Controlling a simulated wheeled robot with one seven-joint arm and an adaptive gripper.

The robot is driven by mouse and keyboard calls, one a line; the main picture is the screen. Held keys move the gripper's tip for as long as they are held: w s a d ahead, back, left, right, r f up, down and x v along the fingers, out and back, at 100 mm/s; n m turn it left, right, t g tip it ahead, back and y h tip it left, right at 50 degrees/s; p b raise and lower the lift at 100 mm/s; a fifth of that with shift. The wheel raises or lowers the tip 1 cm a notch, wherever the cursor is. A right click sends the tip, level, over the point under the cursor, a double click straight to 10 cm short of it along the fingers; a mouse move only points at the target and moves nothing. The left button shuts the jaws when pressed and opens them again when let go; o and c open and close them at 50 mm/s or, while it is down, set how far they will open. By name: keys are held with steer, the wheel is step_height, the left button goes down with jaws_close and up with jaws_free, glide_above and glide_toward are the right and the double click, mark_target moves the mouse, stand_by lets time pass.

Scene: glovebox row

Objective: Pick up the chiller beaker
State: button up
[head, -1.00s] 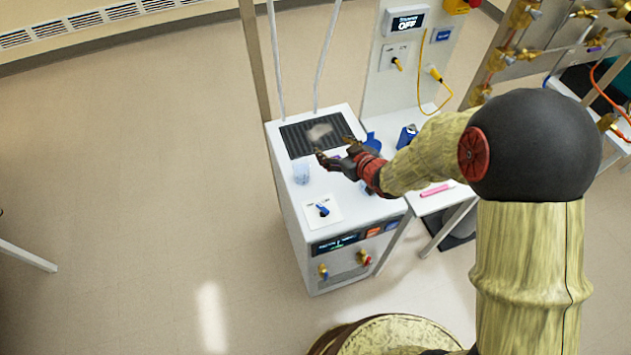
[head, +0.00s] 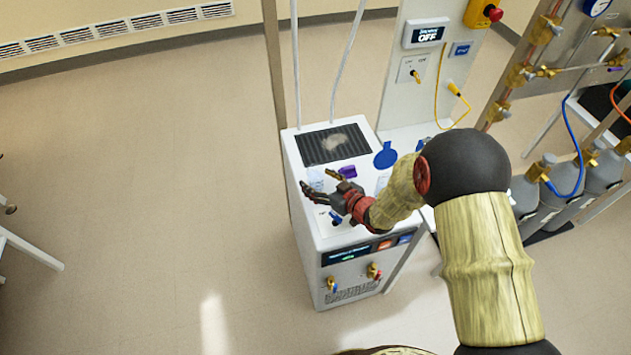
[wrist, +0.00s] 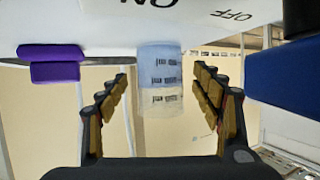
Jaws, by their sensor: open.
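The chiller beaker (head: 315,177) is a clear vessel with blue liquid and dark markings. It stands on the white top of the chiller cabinet (head: 303,215), partly hidden by my gripper in the head view. My gripper (head: 319,182) is open at the beaker. In the wrist view, which looks upside down, the beaker (wrist: 161,78) appears between the two spread fingers of my gripper (wrist: 160,76). A gap shows on each side, and I see no finger touching it. Whether it is fully within the fingers' reach is unclear.
A purple item (head: 347,171) and a blue round piece (head: 385,156) are near my gripper on the cabinet top. A dark ribbed plate (head: 318,151) lies behind, with hoses rising nearby. Gas cylinders (head: 555,190) stand at the right. Open floor is at the left.

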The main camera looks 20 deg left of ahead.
steer(key=shift+x, duration=0.9)
steer(key=shift+c, duration=0.4)
steer(key=c, duration=1.3)
